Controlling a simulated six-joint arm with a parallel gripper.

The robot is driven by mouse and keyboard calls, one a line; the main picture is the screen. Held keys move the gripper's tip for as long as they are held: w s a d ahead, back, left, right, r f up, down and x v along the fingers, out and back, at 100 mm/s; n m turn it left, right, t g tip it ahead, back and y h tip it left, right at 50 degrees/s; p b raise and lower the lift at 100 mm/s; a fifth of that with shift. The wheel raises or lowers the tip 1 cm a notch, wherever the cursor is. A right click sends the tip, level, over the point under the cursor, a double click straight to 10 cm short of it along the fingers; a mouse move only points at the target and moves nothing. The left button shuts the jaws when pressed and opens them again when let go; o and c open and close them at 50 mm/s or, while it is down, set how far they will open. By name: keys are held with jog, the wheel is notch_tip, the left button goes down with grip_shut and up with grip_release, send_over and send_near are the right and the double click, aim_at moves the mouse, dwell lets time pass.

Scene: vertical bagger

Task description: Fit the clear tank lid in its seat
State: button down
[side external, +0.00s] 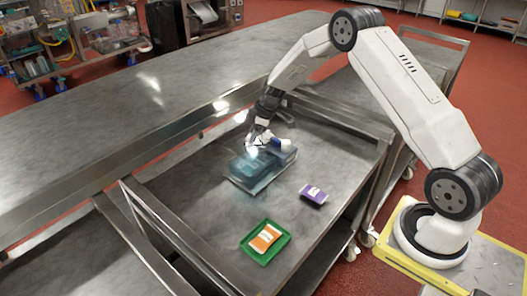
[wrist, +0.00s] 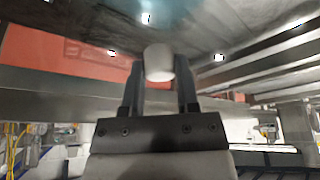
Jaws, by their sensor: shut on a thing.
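The clear tank (side external: 252,172), a bluish see-through box, sits on the steel table below my gripper (side external: 257,143). My gripper is shut on a pale rounded knob, which shows between the two fingers (wrist: 160,85) in the wrist view. I take this knob to be part of the clear tank lid (wrist: 159,62). The lid's clear plate is hard to make out against the tank and the glare in the side view. I cannot tell whether the lid touches its seat.
A white-and-blue object (side external: 283,145) is close beside my gripper. A purple packet (side external: 313,194) lies right of the tank. A green tray (side external: 245,244) with an orange packet (side external: 265,238) is nearer the front. Raised steel rails (side external: 170,235) border the work surface on the left.

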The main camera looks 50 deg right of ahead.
aim_at(256, 144)
jog(key=shift+f, duration=2.05)
jog(key=shift+f, duration=1)
dwell(1.2)
grip_release()
dwell(0.3)
jog(key=shift+v, duration=3.5)
jog(key=v, duration=0.7)
jog(key=shift+r, duration=0.4)
